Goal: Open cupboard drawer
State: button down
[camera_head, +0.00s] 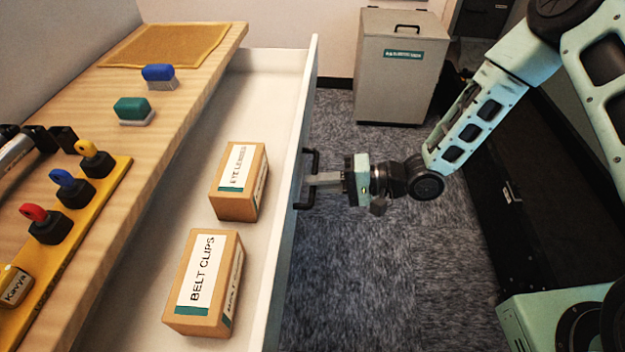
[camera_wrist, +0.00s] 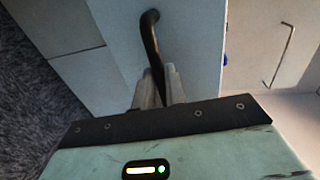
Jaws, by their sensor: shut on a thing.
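The white cupboard drawer (camera_head: 305,90) stands pulled out below the wooden worktop in the head view. Two brown boxes lie inside it: one labelled BELT CLIPS (camera_head: 205,285) and, behind it, one with a label I read less surely (camera_head: 240,180). The dark drawer handle (camera_head: 309,165) is on the outer face of the drawer front. My gripper (camera_head: 316,179) is at the handle and shut on it. In the wrist view the dark handle (camera_wrist: 150,35) runs down between the gripper fingers (camera_wrist: 160,88). Part of the handle is hidden by the fingers.
A grey lidded bin (camera_head: 398,70) stands at the back. Carpeted floor (camera_head: 400,270) is clear right of the drawer.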

jog(key=c, duration=1.5)
grip_release()
jog(key=shift+o, duration=0.2)
jog(key=v, duration=1.7)
jog(key=shift+d, duration=0.25)
jog(key=shift+d, duration=0.1)
